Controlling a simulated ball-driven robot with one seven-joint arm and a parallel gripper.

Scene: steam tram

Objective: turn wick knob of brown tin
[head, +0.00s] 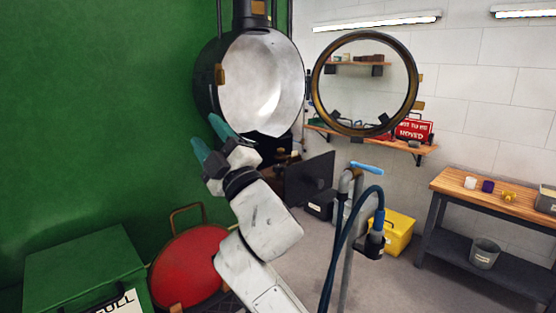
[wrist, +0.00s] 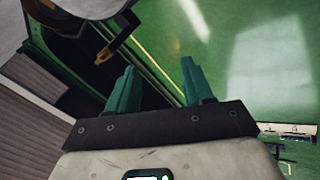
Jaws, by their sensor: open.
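I cannot make out a brown tin or its wick knob in either view. A round black lamp housing (head: 208,75) with a silvery reflector (head: 262,85) is at the upper middle of the head view. Its brass-rimmed glass door (head: 318,100) stands open to the right. My gripper (head: 207,138) has teal fingers and overlaps the lower left edge of the housing in the picture; I cannot tell whether it touches. In the wrist view my gripper (wrist: 158,70) is open with nothing between the fingers. A small brass piece (wrist: 103,55) shows beyond the left finger.
A green wall (head: 100,110) fills the left side. A red round-backed object (head: 190,265) and a green box (head: 80,265) stand below. A pipe with a blue handle (head: 366,168) and a hose rise on the right. A workbench (head: 495,192) and yellow box (head: 398,235) stand further back.

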